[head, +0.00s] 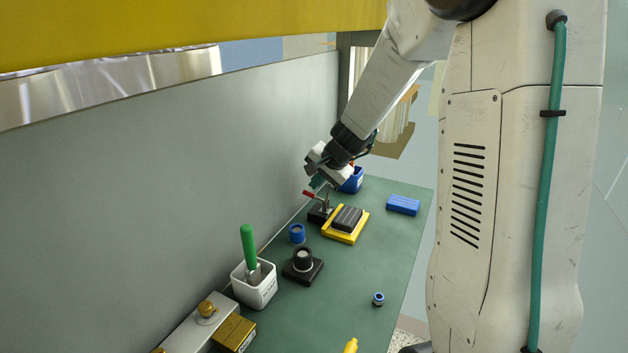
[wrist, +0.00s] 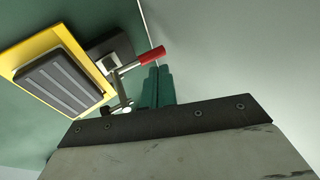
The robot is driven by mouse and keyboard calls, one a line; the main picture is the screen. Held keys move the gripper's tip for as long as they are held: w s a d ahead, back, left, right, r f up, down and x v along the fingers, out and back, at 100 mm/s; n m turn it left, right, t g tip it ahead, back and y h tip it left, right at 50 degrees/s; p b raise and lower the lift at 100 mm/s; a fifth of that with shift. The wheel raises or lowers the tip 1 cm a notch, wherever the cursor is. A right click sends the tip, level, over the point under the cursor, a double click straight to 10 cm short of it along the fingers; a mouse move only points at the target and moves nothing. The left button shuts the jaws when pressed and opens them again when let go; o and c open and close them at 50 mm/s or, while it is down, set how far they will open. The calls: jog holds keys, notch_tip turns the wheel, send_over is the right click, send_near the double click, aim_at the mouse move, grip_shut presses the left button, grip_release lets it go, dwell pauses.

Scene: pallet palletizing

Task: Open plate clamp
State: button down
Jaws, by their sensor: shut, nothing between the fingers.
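The plate clamp stands at the far end of the green bench, with a dark base (wrist: 110,45), a metal arm and a red handle (wrist: 151,55). The red handle also shows in the head view (head: 309,193). A dark ribbed plate (wrist: 57,82) lies in a yellow frame (wrist: 22,53) beside the clamp, and the clamp's arm reaches to the frame's edge. My gripper (wrist: 157,72) has green fingers, shut and empty, with their tips close to the red handle. I cannot tell whether they touch it.
A blue bin (head: 352,181) stands behind the clamp and a blue block (head: 403,205) lies to its right. Nearer are a blue ring (head: 297,234), a black fixture (head: 303,266) and a white cup (head: 254,287) with a green-handled tool. A grey wall (head: 170,170) borders the bench's left side. The bench's right side is mostly clear.

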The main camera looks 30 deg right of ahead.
notch_tip(320, 180, up, 13)
jog(key=s+d, duration=0.1)
jog(key=s, duration=0.1)
jog(key=s+a+n+g, duration=0.1)
jog(key=s+a+n, duration=0.3)
jog(key=s, duration=0.7)
jog(key=s+a+f+n+g+h, duration=0.1)
jog(key=s+a+n, duration=0.3)
jog(key=s, duration=0.7)
jog(key=s+a+f+n+g, duration=0.1)
jog(key=s+a+n+g, duration=0.2)
jog(key=s+a, duration=0.3)
jog(key=shift+s+a+f+n, duration=0.2)
jog(key=shift+s+n, duration=0.5)
jog(key=shift+s, duration=1.8)
